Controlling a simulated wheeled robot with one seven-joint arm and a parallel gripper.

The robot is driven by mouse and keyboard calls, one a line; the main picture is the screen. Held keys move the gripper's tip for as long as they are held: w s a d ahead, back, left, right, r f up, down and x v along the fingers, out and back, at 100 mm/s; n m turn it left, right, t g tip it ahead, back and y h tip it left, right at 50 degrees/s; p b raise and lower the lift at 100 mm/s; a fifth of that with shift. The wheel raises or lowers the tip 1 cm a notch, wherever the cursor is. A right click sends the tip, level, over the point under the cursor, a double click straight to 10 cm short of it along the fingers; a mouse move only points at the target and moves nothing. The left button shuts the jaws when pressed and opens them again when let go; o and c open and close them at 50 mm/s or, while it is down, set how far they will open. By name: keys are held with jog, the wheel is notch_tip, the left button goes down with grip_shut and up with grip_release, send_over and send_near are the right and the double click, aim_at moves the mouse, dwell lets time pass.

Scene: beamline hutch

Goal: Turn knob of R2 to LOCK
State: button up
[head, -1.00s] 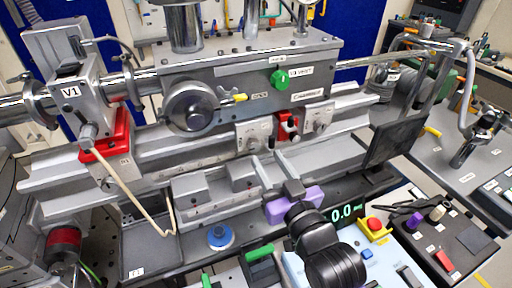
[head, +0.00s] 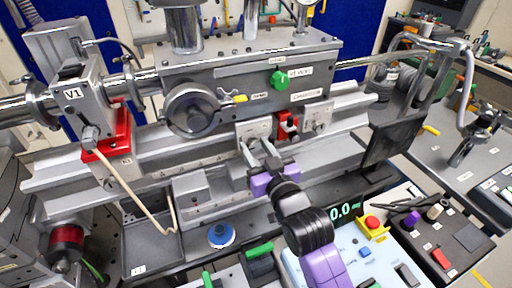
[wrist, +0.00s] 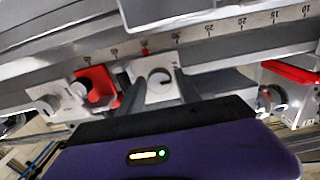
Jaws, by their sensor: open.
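Three control plates sit on the front rail in the head view: a grey left plate (head: 246,129), a red middle one (head: 288,126) and a grey right one (head: 318,116). I cannot read which is R2. My purple gripper (head: 258,143) is open, its fingers reaching to the left plate and partly hiding its knob. In the wrist view that plate's round silver knob (wrist: 160,82), with a dark line on its face, shows between my two open fingertips (wrist: 160,88). I cannot tell whether they touch it.
The red plate (wrist: 97,87) stands close beside this knob. A ruler strip (wrist: 240,25) runs along the rail. A handwheel (head: 193,108) and a green knob (head: 281,79) are above. The red V1 clamp (head: 106,147) is at the left, a dark screen (head: 393,140) at the right.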

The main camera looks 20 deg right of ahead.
grip_shut()
jog(key=shift+m, duration=0.3)
jog(key=m, duration=0.3)
jog(key=shift+r+m+p, duration=0.1)
jog(key=shift+m+p, duration=0.25)
jog(key=shift+m, duration=0.05)
jog(key=m, duration=0.4)
jog(key=shift+d+m+p, duration=0.1)
jog(key=shift+m+p, duration=0.2)
jog(key=shift+p, duration=0.1)
jog(key=m+p, duration=0.1)
jog(key=m, duration=0.3)
jog(key=shift+f+m+p, duration=0.2)
jog(key=shift+m+p, duration=0.25)
jog(key=shift+m, duration=2.05)
